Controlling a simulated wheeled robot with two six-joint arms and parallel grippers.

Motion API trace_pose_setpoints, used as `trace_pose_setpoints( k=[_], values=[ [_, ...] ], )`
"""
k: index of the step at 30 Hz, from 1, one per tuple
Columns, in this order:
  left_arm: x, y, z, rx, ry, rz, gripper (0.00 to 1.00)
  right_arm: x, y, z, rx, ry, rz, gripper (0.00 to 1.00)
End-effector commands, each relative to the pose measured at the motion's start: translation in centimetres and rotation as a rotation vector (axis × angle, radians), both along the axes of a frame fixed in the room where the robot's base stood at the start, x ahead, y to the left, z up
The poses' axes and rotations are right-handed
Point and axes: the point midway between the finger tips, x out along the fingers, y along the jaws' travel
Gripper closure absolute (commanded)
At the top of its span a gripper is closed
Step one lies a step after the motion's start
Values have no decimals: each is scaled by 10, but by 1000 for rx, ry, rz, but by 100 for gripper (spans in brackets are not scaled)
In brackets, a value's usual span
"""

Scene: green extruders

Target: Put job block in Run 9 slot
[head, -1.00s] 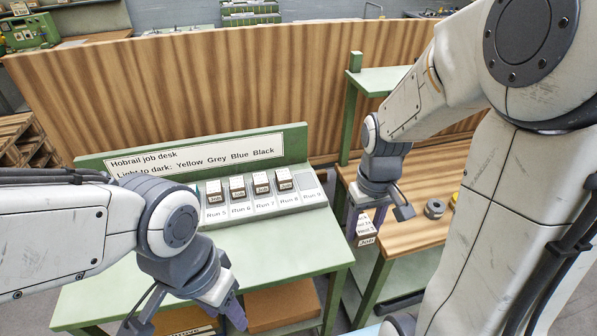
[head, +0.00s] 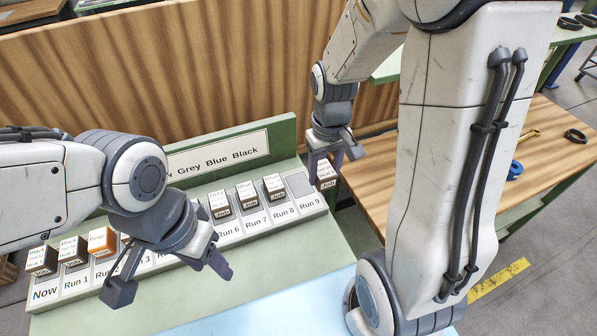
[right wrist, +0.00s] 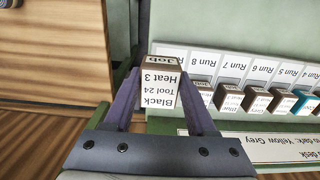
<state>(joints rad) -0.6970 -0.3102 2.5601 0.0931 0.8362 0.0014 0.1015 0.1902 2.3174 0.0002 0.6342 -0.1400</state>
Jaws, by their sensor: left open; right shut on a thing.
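My right gripper (head: 325,160) is shut on the job block (head: 326,178), which has a white label and a brown front marked Job. In the right wrist view the block's label (right wrist: 158,88) reads Black, Tool 24, Heat 3. The block hangs just right of the Run 9 slot (head: 302,184), beyond the rack's right end in the head view. The Run 9 slot is empty. In the right wrist view I cannot make out the Run 9 slot. My left gripper (head: 170,279) is open and empty, in front of the rack's middle, hiding some slots.
Blocks stand in Run 6 (head: 219,203), Run 7 (head: 246,194) and Run 8 (head: 274,187). Dark blocks stand at Now (head: 42,261) and Run 1 (head: 73,251), with an orange block (head: 102,241) beside them. A wooden side table (head: 376,185) is on the right.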

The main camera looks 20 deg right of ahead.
Motion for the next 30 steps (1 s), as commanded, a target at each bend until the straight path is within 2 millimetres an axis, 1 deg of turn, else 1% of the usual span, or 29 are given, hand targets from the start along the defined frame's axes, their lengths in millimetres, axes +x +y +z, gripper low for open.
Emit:
trace_pose_setpoints(
  k=[1, 6, 9, 12, 17, 25, 30],
  values=[
    [0, 0, 5, 0, 0, 0, 50, 10, 4, -5, 1, 5, 4, 100],
    [0, 0, 15, 0, 0, 1, 50, 43, 15, -26, 0, 4, 2, 100],
    [0, 0, 20, 0, 0, 1, 50, 60, 20, -37, 0, 4, 0, 100],
    [0, 0, 24, 0, 0, 1, 50, 73, 24, -45, 0, 1, -2, 100],
    [0, 0, 26, 0, 0, 2, 50, 80, 26, -52, 0, 1, -4, 100],
    [0, 0, 39, 0, 0, 1, 50, 79, 25, -86, 0, 2, -4, 100],
    [0, 0, 38, 0, 0, 0, 50, 80, 25, -91, 0, -2, -4, 100]
  ],
)
